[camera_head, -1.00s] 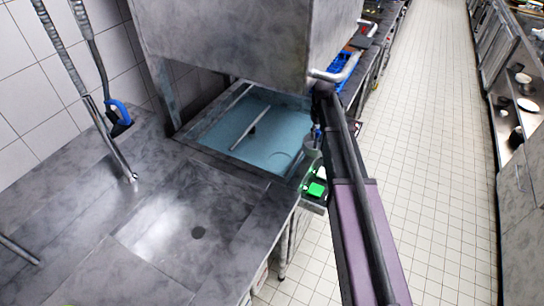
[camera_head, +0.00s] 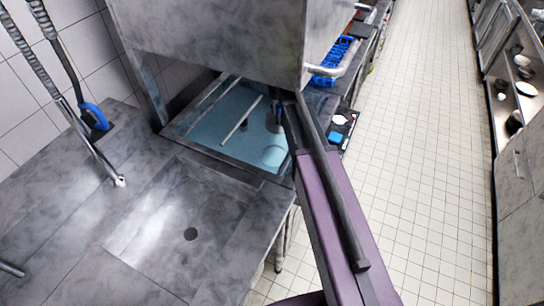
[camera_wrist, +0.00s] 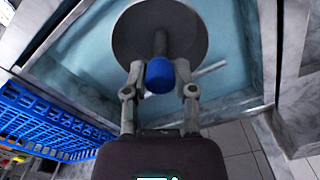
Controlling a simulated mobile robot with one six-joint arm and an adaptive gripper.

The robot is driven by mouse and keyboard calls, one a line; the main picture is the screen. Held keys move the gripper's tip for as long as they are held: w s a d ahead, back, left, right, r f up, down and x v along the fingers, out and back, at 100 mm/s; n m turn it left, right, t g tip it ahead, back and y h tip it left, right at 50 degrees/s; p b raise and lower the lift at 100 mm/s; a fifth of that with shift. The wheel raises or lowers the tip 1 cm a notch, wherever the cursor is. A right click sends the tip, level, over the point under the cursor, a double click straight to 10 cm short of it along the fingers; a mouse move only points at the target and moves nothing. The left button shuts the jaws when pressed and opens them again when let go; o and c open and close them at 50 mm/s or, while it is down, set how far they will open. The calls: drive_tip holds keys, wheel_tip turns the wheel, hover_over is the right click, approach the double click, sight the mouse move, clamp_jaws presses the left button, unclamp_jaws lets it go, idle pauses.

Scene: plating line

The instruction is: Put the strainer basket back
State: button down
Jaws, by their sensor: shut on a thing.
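The strainer basket (camera_wrist: 190,35) is a round grey disc with a central stem and a blue knob (camera_wrist: 160,75), large at the top of the wrist view. My gripper (camera_wrist: 160,88) is shut on it at the knob, with one finger on each side. In the head view my gripper end (camera_head: 274,122) is over the pale blue tank (camera_head: 225,115) of the hooded machine, partly hidden by my arm. A faint round outline (camera_head: 272,155) shows in the tank near its front right corner. The basket's underside and its gap to the tank floor are hidden.
A pale bar (camera_head: 241,119) lies across the tank. The machine's grey hood (camera_head: 220,40) hangs above it. A blue rack (camera_head: 335,60) stands beyond, also in the wrist view (camera_wrist: 45,120). A sink basin (camera_head: 170,220) is in front, with a spray hose at left.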

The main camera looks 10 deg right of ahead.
sight(274, 122)
drive_tip(key=shift+a+f, duration=0.1)
drive_tip(key=shift+n, duration=0.6)
drive_tip(key=w+f+b, duration=0.1)
drive_tip(key=f+b, duration=0.3)
drive_tip(key=w+f+b, duration=0.1)
drive_tip(key=f+b, duration=0.7)
drive_tip(key=shift+w+a+f, duration=0.2)
drive_tip(key=shift+w+a, duration=0.05)
drive_tip(key=shift+w, duration=0.15)
drive_tip(key=shift+b, duration=0.3)
wheel_tip(274, 122, down, 6)
drive_tip(key=b, duration=0.6)
drive_tip(key=shift+f, duration=0.2)
drive_tip(key=shift+f+b, duration=1.8)
drive_tip(key=shift+b, duration=0.2)
drive_tip(key=shift+f, duration=0.15)
drive_tip(key=shift+c, duration=2.2)
unclamp_jaws()
